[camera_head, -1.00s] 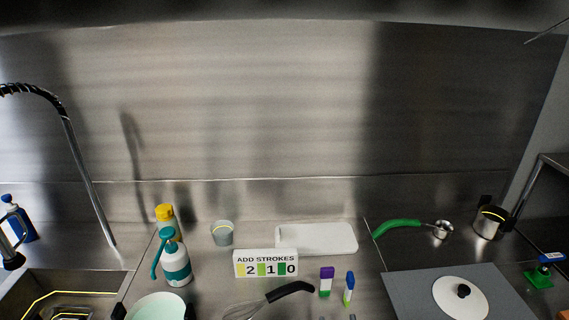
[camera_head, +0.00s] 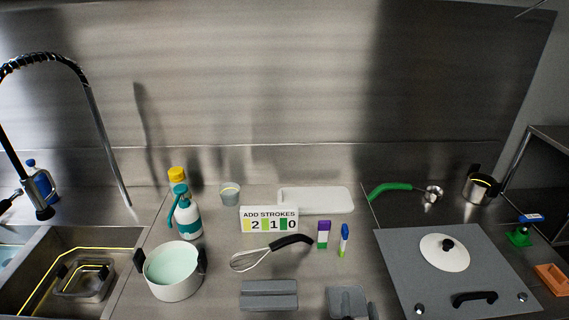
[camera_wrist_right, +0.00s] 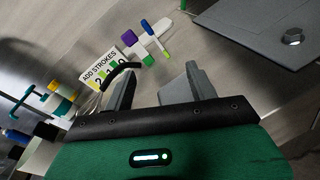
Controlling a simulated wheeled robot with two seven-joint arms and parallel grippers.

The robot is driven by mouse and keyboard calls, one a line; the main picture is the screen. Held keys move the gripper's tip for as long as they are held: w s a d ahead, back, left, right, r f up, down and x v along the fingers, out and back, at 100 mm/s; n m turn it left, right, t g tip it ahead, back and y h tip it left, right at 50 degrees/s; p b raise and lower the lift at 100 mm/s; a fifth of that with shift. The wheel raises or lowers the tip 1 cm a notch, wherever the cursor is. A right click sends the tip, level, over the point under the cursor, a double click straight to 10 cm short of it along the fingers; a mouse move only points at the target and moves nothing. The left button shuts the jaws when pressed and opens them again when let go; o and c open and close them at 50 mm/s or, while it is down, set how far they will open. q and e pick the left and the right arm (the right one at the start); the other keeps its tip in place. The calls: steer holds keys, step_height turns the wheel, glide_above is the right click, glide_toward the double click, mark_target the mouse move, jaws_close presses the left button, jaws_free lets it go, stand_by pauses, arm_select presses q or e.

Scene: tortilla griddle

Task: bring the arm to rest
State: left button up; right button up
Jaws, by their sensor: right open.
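My left gripper is in neither view.
A grey griddle (camera_head: 400,262) with a white knobbed lid (camera_head: 444,262) lies right. A whisk (camera_head: 250,259), a grooved grey block (camera_head: 268,301), a white pot (camera_head: 172,292) and an "ADD STROKES" sign (camera_head: 269,213) are left. A white board (camera_head: 316,200) lies behind.

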steer(key=s+d+f+m+g+h, duration=0.15)
steer(key=s+d+m+g, duration=0.3)
steer(key=m, duration=0.45)
steer(key=s+d+f+m+g+h, duration=0.1)
steer(key=s+d+f+m+g, duration=0.15)
steer(key=s+m, duration=0.4)
steer(key=s+a+m+g+y, duration=0.2)
steer(key=s+m+g+y, duration=0.35)
steer(key=s+m, duration=0.6)
step_height(320, 180, down, 33)
steer(key=g, duration=0.2)
steer(key=s+d+f, duration=0.1)
steer(key=s+f, duration=0.8)
steer(key=s+d+f+g+h, duration=0.1)
steer(key=s+d+f, duration=0.1)
steer(key=s+f, duration=0.7)
steer(key=shift+s+d, duration=0.25)
steer(key=shift+s, duration=0.5)
